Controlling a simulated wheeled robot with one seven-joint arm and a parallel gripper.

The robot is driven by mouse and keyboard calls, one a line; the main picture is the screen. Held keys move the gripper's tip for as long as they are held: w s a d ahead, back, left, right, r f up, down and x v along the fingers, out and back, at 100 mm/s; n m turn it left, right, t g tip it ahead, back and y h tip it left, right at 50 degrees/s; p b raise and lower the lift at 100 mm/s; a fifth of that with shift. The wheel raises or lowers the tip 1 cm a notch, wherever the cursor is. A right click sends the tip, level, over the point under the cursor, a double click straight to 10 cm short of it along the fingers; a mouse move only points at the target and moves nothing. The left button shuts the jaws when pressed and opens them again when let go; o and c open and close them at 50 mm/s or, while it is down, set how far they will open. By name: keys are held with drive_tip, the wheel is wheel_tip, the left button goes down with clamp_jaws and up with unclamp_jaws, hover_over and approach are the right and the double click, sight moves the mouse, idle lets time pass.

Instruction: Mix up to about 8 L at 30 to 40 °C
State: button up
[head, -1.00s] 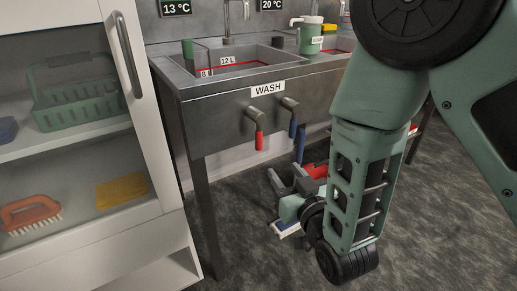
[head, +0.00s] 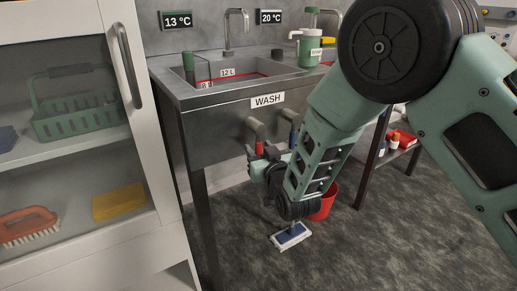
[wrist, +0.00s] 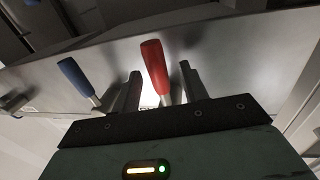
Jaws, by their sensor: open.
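The steel sink labelled WASH (head: 267,99) has a red line inside, with 8 L and 12 L marks; the water level is unclear. Displays read 13 °C (head: 178,19) and 20 °C (head: 271,17). Below the front edge hang a red-handled lever (head: 259,147) and a blue-handled lever (head: 293,138). My gripper (head: 261,153) is open at the red lever. In the wrist view, the red handle (wrist: 154,65) shows between the open fingers (wrist: 160,90), ungripped; the blue handle (wrist: 75,74) is outside, to the left.
A white cabinet (head: 150,170) with a green basket (head: 78,110), brush (head: 28,226) and yellow sponge (head: 119,202) stands close on the left. A red bucket (head: 324,203) and a white-blue pad (head: 290,236) are on the floor. A low shelf (head: 390,158) stands right.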

drive_tip(key=shift+w+a, duration=0.2)
drive_tip(key=shift+w, duration=0.35)
clamp_jaws()
